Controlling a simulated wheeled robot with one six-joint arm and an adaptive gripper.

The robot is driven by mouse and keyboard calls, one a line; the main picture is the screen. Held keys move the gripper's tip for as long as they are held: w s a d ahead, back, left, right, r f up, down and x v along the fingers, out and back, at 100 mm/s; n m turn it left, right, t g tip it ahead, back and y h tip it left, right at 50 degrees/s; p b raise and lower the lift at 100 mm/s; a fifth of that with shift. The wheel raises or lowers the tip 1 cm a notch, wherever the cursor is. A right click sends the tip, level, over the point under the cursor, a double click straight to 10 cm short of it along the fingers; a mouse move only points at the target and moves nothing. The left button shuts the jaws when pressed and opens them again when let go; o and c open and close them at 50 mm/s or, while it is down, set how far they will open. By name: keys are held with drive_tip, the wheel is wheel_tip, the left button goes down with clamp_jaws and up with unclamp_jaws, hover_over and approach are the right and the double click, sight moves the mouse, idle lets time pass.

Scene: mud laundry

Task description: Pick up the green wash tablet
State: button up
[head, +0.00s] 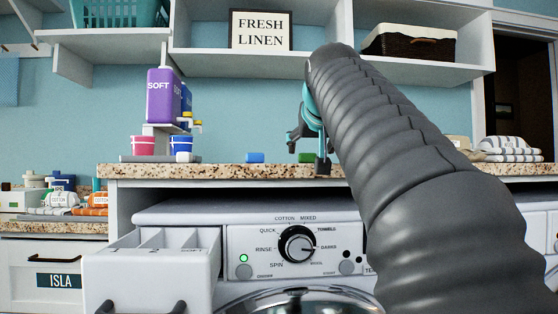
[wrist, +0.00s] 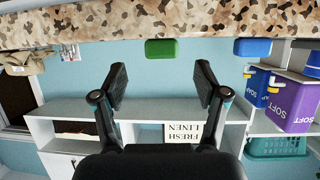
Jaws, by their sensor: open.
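The green wash tablet (head: 306,157) is a small rounded block on the speckled counter (head: 225,171), partly hidden by my gripper in the head view. In the upside-down wrist view the tablet (wrist: 161,48) shows whole, centred ahead of the gap between my fingers. My gripper (head: 308,148) is just above counter height, its fingers spread. In the wrist view my gripper (wrist: 160,76) is open and empty, with the tablet beyond the fingertips and apart from them.
A blue tablet (head: 255,158) lies left of the green one. A purple SOFT bottle (head: 160,95), small tubs and a white tablet (head: 183,157) are farther left. A washing machine (head: 297,245) with an open drawer (head: 150,275) stands below. A shelf (head: 430,67) hangs above.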

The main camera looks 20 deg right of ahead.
sight(308, 154)
drive_tip(key=shift+x, duration=2.65)
drive_tip(key=shift+a+r, duration=0.1)
drive_tip(key=shift+r, duration=0.05)
drive_tip(key=c, duration=1.1)
